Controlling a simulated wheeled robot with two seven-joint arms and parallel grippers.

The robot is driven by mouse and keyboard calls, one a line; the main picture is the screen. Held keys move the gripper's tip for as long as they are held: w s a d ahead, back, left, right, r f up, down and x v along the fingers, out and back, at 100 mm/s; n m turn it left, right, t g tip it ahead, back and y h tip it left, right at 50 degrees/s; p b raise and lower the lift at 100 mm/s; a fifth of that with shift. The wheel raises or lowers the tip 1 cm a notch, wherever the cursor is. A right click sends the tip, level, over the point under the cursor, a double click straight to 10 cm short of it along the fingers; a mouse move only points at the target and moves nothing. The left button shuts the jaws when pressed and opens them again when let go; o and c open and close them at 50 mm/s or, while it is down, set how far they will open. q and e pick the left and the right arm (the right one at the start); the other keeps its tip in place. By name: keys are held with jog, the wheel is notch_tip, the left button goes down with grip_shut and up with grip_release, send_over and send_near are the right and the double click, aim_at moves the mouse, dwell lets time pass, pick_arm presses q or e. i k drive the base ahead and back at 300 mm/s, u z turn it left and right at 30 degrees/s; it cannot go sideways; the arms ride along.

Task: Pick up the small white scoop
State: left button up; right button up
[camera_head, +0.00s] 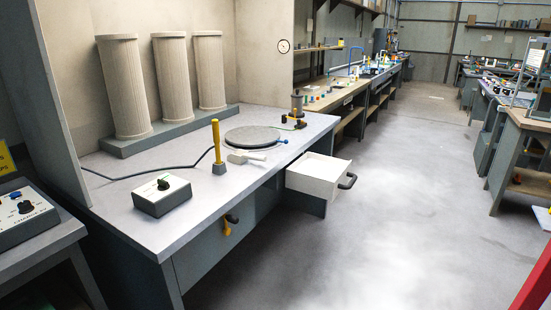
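The small white scoop (246,157) lies on the light grey top of the workbench (205,201). It is between the yellow-handled tool with a grey block at its foot (217,148) and the round grey plate (252,136), on the near side of the plate. It is small in the picture, so its fine shape is hard to make out. Neither of my grippers is in view.
A white control box (162,195) with a dark knob stands at the bench's near left. A black cable runs behind it. Several ribbed cylinders (126,87) stand at the back. A white drawer (317,176) sticks out on the right. The floor (380,200) to the right is clear.

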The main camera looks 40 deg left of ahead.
aim_at(240, 157)
jog(key=i, duration=2.8)
jog(key=u, duration=2.5)
